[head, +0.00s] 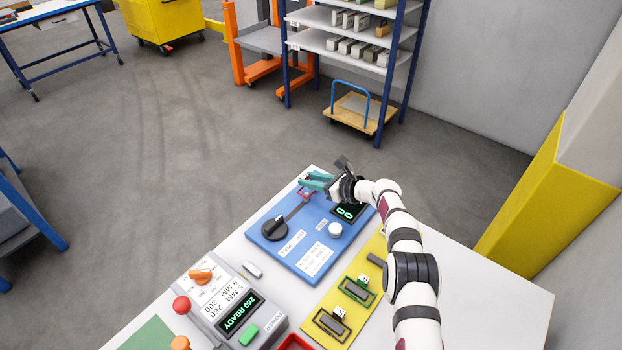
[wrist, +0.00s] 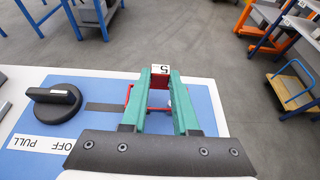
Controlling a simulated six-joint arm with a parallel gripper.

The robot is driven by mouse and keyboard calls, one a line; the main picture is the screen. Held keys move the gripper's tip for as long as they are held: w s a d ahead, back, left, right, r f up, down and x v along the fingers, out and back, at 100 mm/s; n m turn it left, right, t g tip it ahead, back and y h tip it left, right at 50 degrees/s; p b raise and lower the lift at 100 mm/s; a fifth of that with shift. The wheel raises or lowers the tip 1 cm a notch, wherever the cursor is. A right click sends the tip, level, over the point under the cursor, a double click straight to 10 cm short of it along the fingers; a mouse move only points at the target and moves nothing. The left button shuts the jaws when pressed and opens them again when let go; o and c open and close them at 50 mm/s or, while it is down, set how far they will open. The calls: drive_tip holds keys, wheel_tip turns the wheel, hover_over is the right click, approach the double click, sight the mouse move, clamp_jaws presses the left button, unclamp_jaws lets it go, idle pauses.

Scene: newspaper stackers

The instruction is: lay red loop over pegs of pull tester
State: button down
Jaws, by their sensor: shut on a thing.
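The pull tester is a blue panel (head: 268,240) with a black knob (head: 275,229), a dark slot, a green display (head: 348,211) and a white button (head: 335,229). My gripper (head: 312,181) is over its far end. In the wrist view, its teal fingers (wrist: 161,80) are shut on a red piece tagged "5" (wrist: 160,80), which appears to belong to the red loop. Thin red parts of the loop (wrist: 128,94) show beside and between the fingers. The fingers and palm hide much of the tester's far end. I cannot make out the pegs or whether the loop touches them.
The white table (head: 480,290) also bears a grey control box reading "260 READY" (head: 238,312) with a red knob (head: 181,305), and a yellow board (head: 345,300) with small fixtures. A yellow-fronted block (head: 545,205) stands at the right.

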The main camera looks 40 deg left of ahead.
drive_tip(key=shift+f, duration=1.45)
drive_tip(key=c, duration=0.6)
unclamp_jaws()
drive_tip(key=shift+f, duration=0.1)
drive_tip(key=w+d+r+m+t+h, duration=0.1)
drive_tip(key=w+d+r+m+t, duration=0.2)
drive_tip(key=r, duration=0.9)
drive_tip(key=w+d+r+m+t+h, duration=0.2)
drive_tip(key=d+r, duration=0.6)
drive_tip(key=r, duration=0.4)
drive_tip(key=w+d+r+m+t+h, duration=0.1)
drive_tip(key=w+d+r+m+t, duration=0.3)
drive_tip(key=r, duration=0.8)
drive_tip(key=shift+w+d+r+t+h, duration=0.15)
drive_tip(key=shift+w+d+t+h, duration=0.3)
drive_tip(key=shift+d, duration=0.6)
drive_tip(key=shift+s, duration=0.1)
